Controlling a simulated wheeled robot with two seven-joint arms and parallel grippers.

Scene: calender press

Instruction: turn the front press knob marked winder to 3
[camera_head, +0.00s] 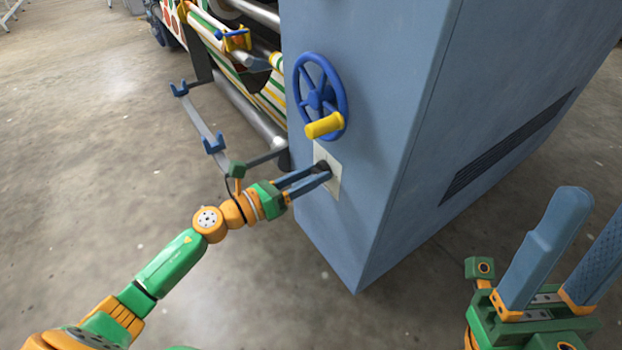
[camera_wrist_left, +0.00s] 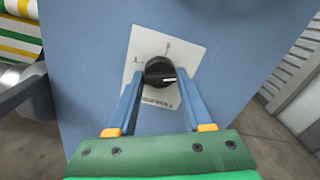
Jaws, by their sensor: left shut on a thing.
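The black knob (camera_wrist_left: 160,72) sits on a pale plate (camera_wrist_left: 140,95) on the blue press housing. A white pointer line on the knob points to the right in the left wrist view. The plate has small marks above the knob and lettering at its lower edge, too small and turned to read surely. In the head view the plate (camera_head: 335,176) is below the handwheel, and the knob is mostly hidden. My left gripper (camera_head: 323,170) is shut on the knob, one blue finger on each side. My right gripper (camera_head: 597,212) is open and empty at the lower right.
A blue handwheel (camera_head: 318,92) with a yellow handle (camera_head: 325,125) sticks out just above the plate. Rollers and a rail with blue brackets (camera_head: 213,143) stand to the left. A dark vent (camera_head: 510,143) is on the housing's right side. The concrete floor in front is clear.

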